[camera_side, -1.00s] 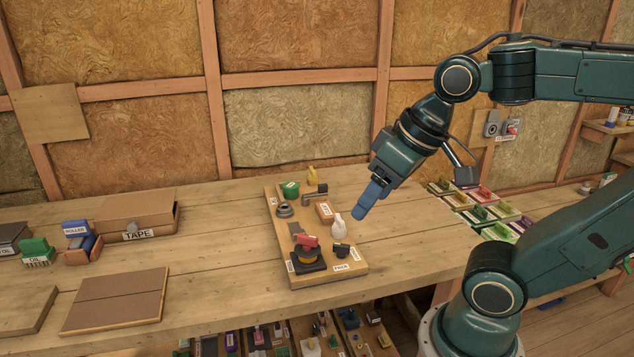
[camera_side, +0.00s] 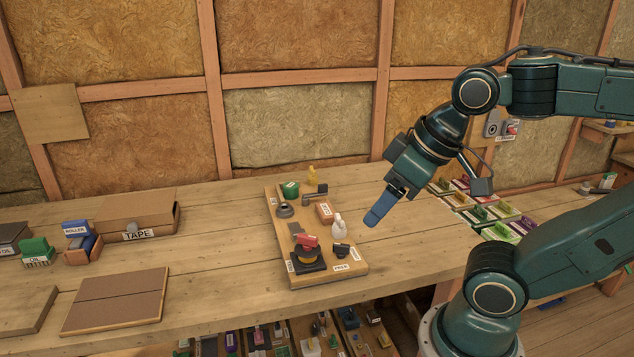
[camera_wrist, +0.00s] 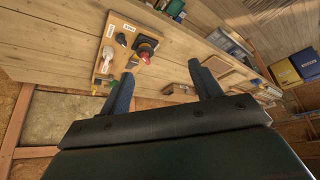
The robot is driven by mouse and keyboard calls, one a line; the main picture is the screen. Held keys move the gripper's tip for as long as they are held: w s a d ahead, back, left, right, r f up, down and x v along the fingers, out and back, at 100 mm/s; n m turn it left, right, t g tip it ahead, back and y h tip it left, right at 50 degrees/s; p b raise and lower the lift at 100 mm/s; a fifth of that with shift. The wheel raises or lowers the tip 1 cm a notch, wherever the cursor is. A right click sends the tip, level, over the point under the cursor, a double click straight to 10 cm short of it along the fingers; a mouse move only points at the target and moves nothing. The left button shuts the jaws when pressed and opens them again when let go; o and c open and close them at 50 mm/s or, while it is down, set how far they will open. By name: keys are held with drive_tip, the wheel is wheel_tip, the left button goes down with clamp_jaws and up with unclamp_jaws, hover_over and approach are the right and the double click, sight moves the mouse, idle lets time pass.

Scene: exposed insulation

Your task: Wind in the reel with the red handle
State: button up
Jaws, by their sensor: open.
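The reel (camera_side: 307,260) is a black and orange piece with a red handle (camera_side: 307,241) on top. It sits at the near end of a wooden board (camera_side: 352,274) on the bench. The red handle also shows in the wrist view (camera_wrist: 145,58), beyond the fingers and left of centre. My gripper (camera_side: 375,217) is open and empty, with blue fingers, above the bench to the right of the board. In the wrist view its two fingers (camera_wrist: 164,88) are spread apart with nothing between them. No finger touches the reel.
A cardboard TAPE box (camera_side: 137,214) and a brown panel (camera_side: 115,300) lie to the left. Coloured trays (camera_side: 482,216) stand behind my arm.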

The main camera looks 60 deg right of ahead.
drive_tip(key=shift+c, duration=0.2)
drive_tip(key=shift+w, duration=0.1)
drive_tip(key=c, duration=0.6)
drive_tip(key=n+g, duration=0.2)
drive_tip(key=g, duration=0.4)
hover_over(307, 235)
wheel_tip(307, 235, down, 3)
drive_tip(key=shift+f, duration=0.1)
wheel_tip(307, 235, down, 14)
drive_tip(key=shift+r, duration=0.15)
idle(0.3)
